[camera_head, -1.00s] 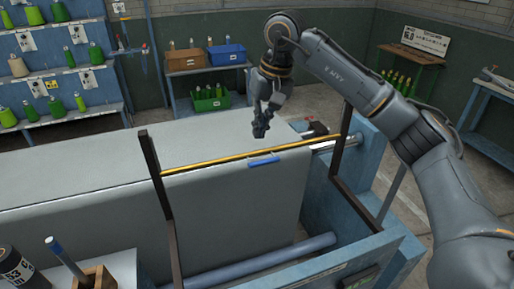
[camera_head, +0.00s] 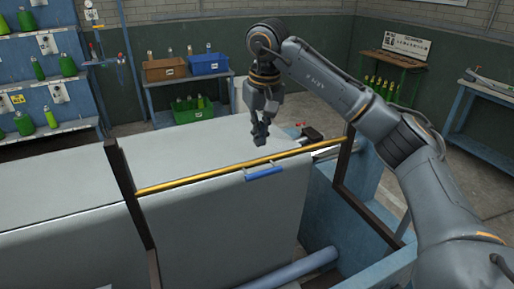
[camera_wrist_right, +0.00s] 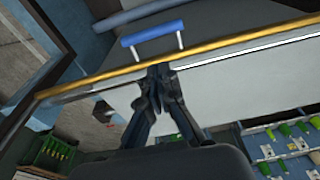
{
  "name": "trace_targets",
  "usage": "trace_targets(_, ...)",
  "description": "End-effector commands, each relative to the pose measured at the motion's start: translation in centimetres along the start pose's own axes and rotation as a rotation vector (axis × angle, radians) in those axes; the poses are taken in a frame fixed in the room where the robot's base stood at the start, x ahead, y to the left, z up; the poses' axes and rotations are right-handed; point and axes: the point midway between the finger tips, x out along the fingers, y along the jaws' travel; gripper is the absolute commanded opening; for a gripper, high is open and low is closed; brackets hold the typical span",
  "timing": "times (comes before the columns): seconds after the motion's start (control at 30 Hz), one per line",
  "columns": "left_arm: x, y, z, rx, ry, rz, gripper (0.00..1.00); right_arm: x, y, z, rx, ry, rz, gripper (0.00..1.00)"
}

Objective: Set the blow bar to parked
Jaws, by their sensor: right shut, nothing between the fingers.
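The blow bar appears to be the yellow bar (camera_head: 205,178) carried between two dark uprights across the grey fabric. A blue handle (camera_head: 263,174) is fixed to it on the near side. In the right wrist view the yellow bar (camera_wrist_right: 230,42) crosses the frame, and the blue handle (camera_wrist_right: 152,34) stands off it on two pale posts. My right gripper (camera_head: 260,141) is shut and empty, just beyond and above the bar, near the handle. In the wrist view its fingertips (camera_wrist_right: 158,70) overlap the bar's edge; I cannot tell whether they touch. My left gripper is out of view.
The blue machine frame (camera_head: 345,215) surrounds the fabric (camera_head: 60,185), with a blue roller (camera_head: 300,268) low in front. Crates, including a green one (camera_head: 193,114), and shelves of cones stand behind. A workbench (camera_head: 490,88) is at right.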

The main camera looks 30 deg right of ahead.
Motion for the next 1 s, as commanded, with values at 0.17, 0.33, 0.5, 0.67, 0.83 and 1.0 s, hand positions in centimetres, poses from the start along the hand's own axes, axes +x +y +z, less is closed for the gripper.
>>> trace_targets(0.17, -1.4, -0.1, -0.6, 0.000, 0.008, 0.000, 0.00, 2.8, 0.0, 0.1, 0.000, -0.006, 0.001, 0.00)
trace_targets(0.33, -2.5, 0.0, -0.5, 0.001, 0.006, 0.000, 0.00, 5.9, 0.0, 0.1, 0.000, -0.006, 0.001, 0.00)
trace_targets(0.5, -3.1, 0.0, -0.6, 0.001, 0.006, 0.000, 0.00, 8.0, 0.0, 0.1, -0.001, -0.004, 0.000, 0.00)
trace_targets(0.67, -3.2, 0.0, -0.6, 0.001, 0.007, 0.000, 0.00, 8.8, 0.0, 0.1, -0.001, 0.000, 0.000, 0.00)
trace_targets(0.83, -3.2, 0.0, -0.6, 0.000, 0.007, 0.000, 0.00, 8.9, 0.0, 0.1, -0.001, 0.000, 0.000, 0.00)
trace_targets(1.0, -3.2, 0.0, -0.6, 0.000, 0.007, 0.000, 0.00, 8.9, 0.0, 0.1, -0.001, 0.000, 0.000, 0.00)
